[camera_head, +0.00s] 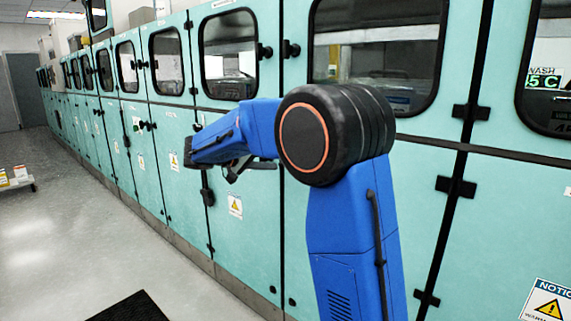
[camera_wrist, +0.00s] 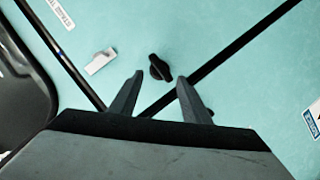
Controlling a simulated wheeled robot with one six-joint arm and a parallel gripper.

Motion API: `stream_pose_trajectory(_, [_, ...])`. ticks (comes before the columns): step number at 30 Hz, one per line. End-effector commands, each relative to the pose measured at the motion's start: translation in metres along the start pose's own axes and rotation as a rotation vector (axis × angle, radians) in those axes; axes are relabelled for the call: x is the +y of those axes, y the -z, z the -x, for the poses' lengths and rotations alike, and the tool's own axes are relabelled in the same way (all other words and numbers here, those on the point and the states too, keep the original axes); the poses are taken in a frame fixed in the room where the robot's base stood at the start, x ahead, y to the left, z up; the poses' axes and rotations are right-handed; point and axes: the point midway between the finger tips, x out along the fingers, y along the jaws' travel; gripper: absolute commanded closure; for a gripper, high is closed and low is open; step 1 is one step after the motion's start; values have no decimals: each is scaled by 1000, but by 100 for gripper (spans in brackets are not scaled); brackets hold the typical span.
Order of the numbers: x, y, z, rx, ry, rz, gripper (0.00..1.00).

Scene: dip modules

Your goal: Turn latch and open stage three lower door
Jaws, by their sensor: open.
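A small black turn latch (camera_wrist: 160,67) sits on the teal panel in the wrist view, close to a dark diagonal seam between panels. My gripper (camera_wrist: 160,79) is open, with its two dark fingertips on either side of the latch and slightly short of it. I see no contact. In the head view my blue arm reaches left to the machine front, and its end is close to the panels. The teal lower door (camera_head: 245,250) near it, with a yellow warning label, looks closed. No stage number is readable, and the latch is hidden or too small there.
Upper doors with dark-framed windows (camera_head: 229,55) run above the lower doors. Black hinges (camera_head: 456,188) stick out at right. The floor (camera_head: 80,235) at left is mostly clear, with a black mat (camera_head: 129,308) in front.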

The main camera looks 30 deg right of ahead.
Motion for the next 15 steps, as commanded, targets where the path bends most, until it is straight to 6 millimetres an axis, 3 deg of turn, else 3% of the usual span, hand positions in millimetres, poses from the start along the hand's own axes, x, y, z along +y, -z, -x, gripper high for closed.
stream_pose_trajectory(6, [0, 0, -33, -1, -2, 1, 57])
stream_pose_trajectory(15, [0, 0, -49, 0, 0, 1, 57])
